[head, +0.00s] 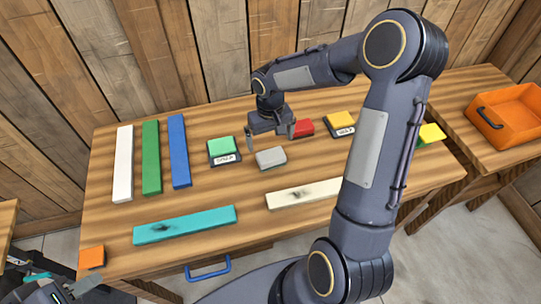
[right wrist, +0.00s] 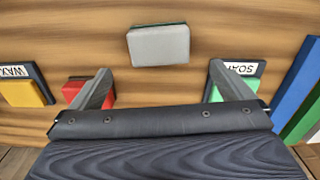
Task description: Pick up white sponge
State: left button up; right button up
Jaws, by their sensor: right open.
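The white sponge (head: 271,158), a light grey-white block, lies flat on the wooden table among other coloured blocks. In the right wrist view the sponge (right wrist: 158,46) shows a dark green edge and sits just beyond the fingertips, between their lines. My right gripper (head: 271,138) is open and empty, beside and behind the sponge in the head view; its two fingers (right wrist: 160,72) are apart and not touching it. My left gripper (head: 72,284) is partly in view at the lower left, far from the sponge; its jaw opening is unclear.
Near the sponge are a green block (head: 220,146) on a label stand, a red block (head: 303,128) and a yellow block (head: 340,118). A cream bar (head: 305,193) and teal bar (head: 185,225) lie in front. An orange bin (head: 507,117) is on the right table.

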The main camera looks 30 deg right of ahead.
aim_at(271, 155)
jog(key=shift+f, duration=0.55)
jog(key=f, duration=0.1)
jog(key=f+p, duration=0.1)
jog(key=f, duration=0.3)
jog(key=shift+s+f, duration=0.25)
jog(key=shift+f, duration=0.6)
jog(key=c, duration=1)
jog(key=shift+r, duration=0.15)
